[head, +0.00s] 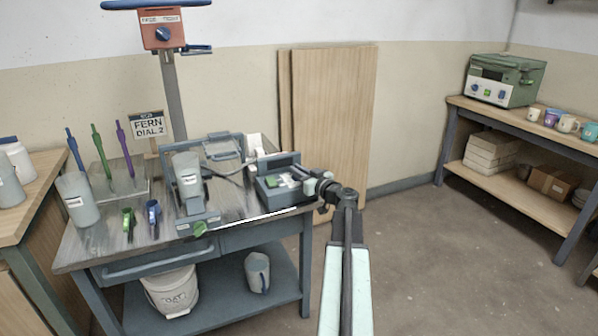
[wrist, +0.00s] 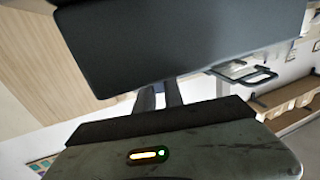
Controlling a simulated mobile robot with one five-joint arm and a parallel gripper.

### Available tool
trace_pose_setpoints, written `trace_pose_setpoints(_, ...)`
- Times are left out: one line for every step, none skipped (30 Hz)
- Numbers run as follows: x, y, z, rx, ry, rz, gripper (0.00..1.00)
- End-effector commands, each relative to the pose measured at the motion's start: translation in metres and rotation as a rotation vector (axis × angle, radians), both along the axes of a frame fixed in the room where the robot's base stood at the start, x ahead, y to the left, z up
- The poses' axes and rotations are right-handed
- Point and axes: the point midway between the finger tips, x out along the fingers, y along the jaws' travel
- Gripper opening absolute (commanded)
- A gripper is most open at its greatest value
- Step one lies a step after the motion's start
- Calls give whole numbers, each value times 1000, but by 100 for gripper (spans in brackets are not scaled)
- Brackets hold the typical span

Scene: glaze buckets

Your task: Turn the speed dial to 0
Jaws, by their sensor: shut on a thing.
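A blue-grey box (head: 285,195) stands at the right end of the metal table, with a cable running from it. My gripper (head: 291,181) reaches in from the right, low over this box, and is shut on the speed dial there. The dial is hidden by the gripper, so I cannot read its setting. In the wrist view, the fingers of my gripper (wrist: 161,96) are close together, partly covered by a large dark panel (wrist: 190,45). An orange mixer head (head: 151,20) on a post at the back carries a blue knob (head: 163,34), well away from my gripper.
A cup (head: 187,180) stands in a blue-grey frame left of the box. Brushes, another cup (head: 77,200) and two clips stand further left. A white bucket (head: 171,291) sits on the lower shelf. Boards (head: 335,110) lean behind. The floor at right is clear.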

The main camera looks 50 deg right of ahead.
Motion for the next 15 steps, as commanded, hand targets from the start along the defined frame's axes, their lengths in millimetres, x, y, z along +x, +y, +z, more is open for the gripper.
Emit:
trace_pose_setpoints(0, -6, -1, -1, 2, 36, 0)
trace_pose_setpoints(0, -6, -1, -1, 2, 65, 0)
trace_pose_setpoints(0, -7, -1, -1, 2, 102, 0)
trace_pose_setpoints(0, -7, -1, -1, 2, 131, 0)
trace_pose_setpoints(0, -7, -1, -1, 2, 160, 0)
trace_pose_setpoints(0, -7, -1, -1, 2, 200, 0)
trace_pose_setpoints(0, -7, -1, -2, 2, 229, 0)
trace_pose_setpoints(0, -7, -1, -1, 2, 257, 0)
trace_pose_setpoints(0, -7, -1, -1, 3, 294, 0)
trace_pose_setpoints(0, -7, -1, -1, 3, 323, 0)
trace_pose_setpoints(1, -7, -1, -1, 3, 351, 0)
trace_pose_setpoints(1, -7, -1, -2, 3, 391, 0)
trace_pose_setpoints(1, -7, -1, -2, 3, 419, 0)
trace_pose_setpoints(1, -7, -1, -1, 3, 448, 0)
trace_pose_setpoints(1, -7, -1, -1, 3, 486, 0)
